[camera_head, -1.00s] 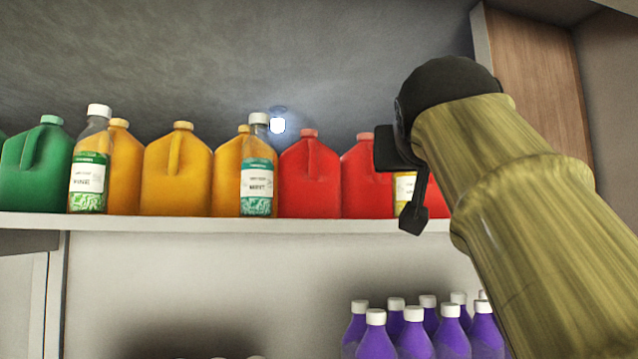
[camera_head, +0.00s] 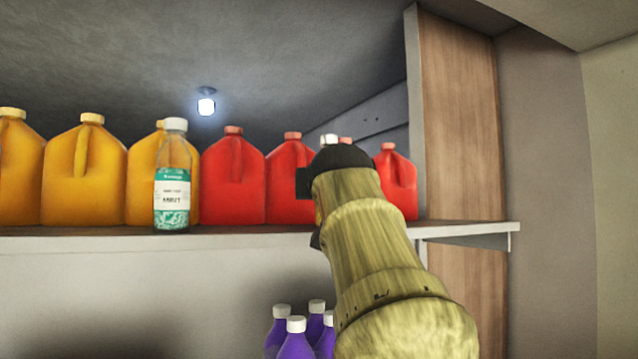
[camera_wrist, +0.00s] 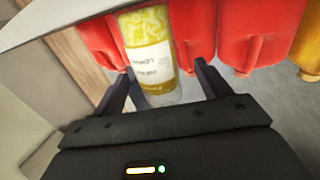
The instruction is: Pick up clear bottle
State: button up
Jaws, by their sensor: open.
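A clear bottle with a yellow and white label (camera_wrist: 148,45) stands between the two fingers of my gripper (camera_wrist: 163,72) in the wrist view, which looks upside down. My gripper is open, with a finger on each side of the bottle; I cannot tell whether either touches it. In the head view my arm hides most of this bottle, and only its white cap (camera_head: 329,140) shows above my wrist. Another clear bottle, with a green and white mint label (camera_head: 172,190), stands upright at the shelf's front, left of my arm.
The shelf (camera_head: 100,242) holds yellow jugs (camera_head: 85,175) at left and red jugs (camera_head: 234,178) behind and beside the bottles. A wooden side panel (camera_head: 460,120) rises at right. Purple bottles (camera_head: 296,342) with white caps stand below.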

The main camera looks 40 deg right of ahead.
jog(key=shift+s, duration=0.15)
jog(key=p+x, duration=0.4)
jog(key=shift+d+r, duration=0.1)
jog(key=shift+d, duration=0.05)
jog(key=shift+w+d+f, duration=0.2)
jog(key=shift+w+d, duration=0.1)
jog(key=shift+w, duration=0.25)
jog(key=shift+s, duration=0.1)
jog(key=c, duration=1.3)
jog(key=shift+r, duration=0.1)
